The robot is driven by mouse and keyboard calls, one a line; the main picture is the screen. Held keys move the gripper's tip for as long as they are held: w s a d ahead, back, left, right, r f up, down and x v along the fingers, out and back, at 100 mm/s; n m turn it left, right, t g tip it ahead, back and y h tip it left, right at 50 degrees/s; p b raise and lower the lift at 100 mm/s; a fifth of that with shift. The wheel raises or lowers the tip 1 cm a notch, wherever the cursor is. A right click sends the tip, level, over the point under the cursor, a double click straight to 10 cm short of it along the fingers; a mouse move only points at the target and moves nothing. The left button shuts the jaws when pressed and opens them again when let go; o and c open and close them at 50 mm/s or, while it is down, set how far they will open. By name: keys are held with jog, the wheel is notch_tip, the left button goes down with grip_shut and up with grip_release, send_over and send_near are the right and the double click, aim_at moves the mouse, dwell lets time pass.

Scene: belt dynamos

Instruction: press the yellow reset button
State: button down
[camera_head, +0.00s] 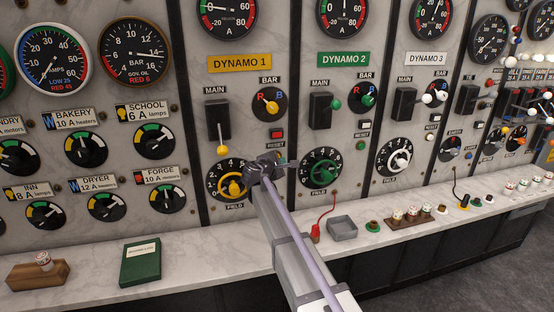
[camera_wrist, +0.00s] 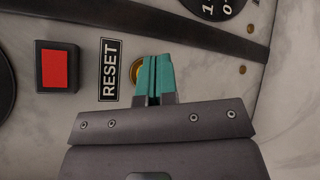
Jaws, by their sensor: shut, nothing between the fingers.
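The yellow reset button (camera_wrist: 136,72) shows in the wrist view as a partial round yellow shape with a brass rim beside the RESET label (camera_wrist: 110,70). My gripper (camera_wrist: 155,60) has its teal fingers shut together and empty, and they cover the right part of the button. I cannot tell whether the fingertips touch it. In the head view my gripper (camera_head: 286,163) is at the Dynamo 1 panel, just below the red square button, and hides the yellow button there.
The red square button (camera_head: 277,134) sits above my gripper. The yellow field handwheel (camera_head: 232,187) is close to its left, and the green field handwheel (camera_head: 322,170) is to its right.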

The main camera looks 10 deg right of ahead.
jog(key=shift+w, duration=0.45)
jog(key=shift+w+a, duration=0.1)
jog(key=shift+w, duration=0.4)
dwell(0.7)
jog(key=shift+s, duration=0.95)
jog(key=s, duration=0.5)
jog(key=shift+d, duration=0.3)
dwell(0.4)
